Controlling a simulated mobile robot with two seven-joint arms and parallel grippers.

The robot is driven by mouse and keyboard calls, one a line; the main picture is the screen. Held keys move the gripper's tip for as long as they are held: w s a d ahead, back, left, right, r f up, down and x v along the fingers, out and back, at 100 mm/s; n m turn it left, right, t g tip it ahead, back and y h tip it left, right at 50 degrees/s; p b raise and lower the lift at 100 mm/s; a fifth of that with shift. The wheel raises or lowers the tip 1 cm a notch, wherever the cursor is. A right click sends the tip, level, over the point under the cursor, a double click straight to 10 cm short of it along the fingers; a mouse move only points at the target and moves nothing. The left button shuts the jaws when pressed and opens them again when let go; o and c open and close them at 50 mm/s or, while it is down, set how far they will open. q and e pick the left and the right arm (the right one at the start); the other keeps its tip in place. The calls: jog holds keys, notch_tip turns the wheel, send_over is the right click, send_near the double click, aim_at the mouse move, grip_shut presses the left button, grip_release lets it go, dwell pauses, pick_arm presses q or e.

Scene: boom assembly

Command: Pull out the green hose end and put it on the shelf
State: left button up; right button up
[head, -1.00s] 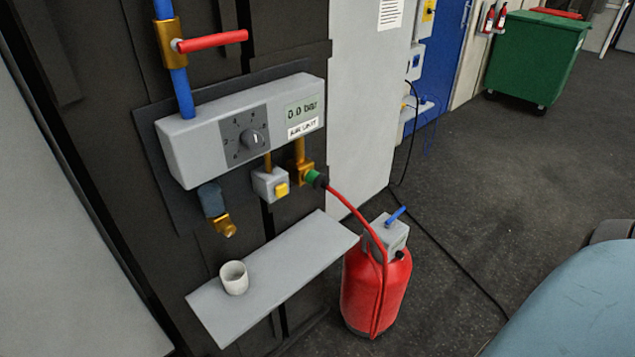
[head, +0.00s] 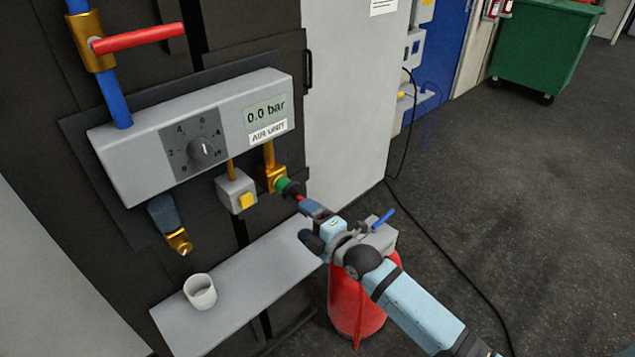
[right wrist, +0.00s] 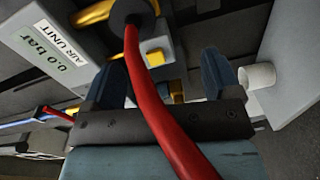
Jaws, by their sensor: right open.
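The green hose end (head: 283,184), a green collar with a black sleeve, is plugged into the brass fitting (head: 270,172) under the air unit. The red hose (right wrist: 152,95) runs from its black sleeve (right wrist: 130,12). My right gripper (head: 312,225) is open just in front of the hose end, to its lower right. In the right wrist view the hose passes between the spread fingers (right wrist: 162,78), which look clear of it. The grey shelf (head: 235,300) is below the air unit, left of the gripper. My left gripper is out of view.
A white cup (head: 200,291) stands on the shelf's left part; the rest of the shelf is bare. The air unit (head: 150,165) reads 0.0 bar. A grey box with a yellow button (head: 237,190) sits beside the fitting. A red cylinder (head: 350,305) stands below my arm.

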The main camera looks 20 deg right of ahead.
aim_at(298, 197)
jog(key=shift+w+d+r+n+t, duration=0.3)
jog(key=shift+w+d+r+n, duration=0.5)
jog(key=shift+d+r, duration=0.3)
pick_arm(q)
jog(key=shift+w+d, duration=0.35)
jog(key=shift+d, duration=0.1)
pick_arm(e)
jog(key=shift+a, duration=0.1)
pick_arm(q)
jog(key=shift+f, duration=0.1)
pick_arm(e)
jog(key=shift+w+a+b, duration=0.15)
jog(key=shift+w+b, duration=0.15)
jog(key=shift+w, duration=0.2)
jog(key=b+x, duration=0.2)
jog(key=x, duration=0.4)
jog(key=shift+w+a, duration=0.1)
jog(key=shift+w, duration=0.2)
jog(key=shift+w+a, duration=0.2)
jog(key=shift+w, duration=0.45)
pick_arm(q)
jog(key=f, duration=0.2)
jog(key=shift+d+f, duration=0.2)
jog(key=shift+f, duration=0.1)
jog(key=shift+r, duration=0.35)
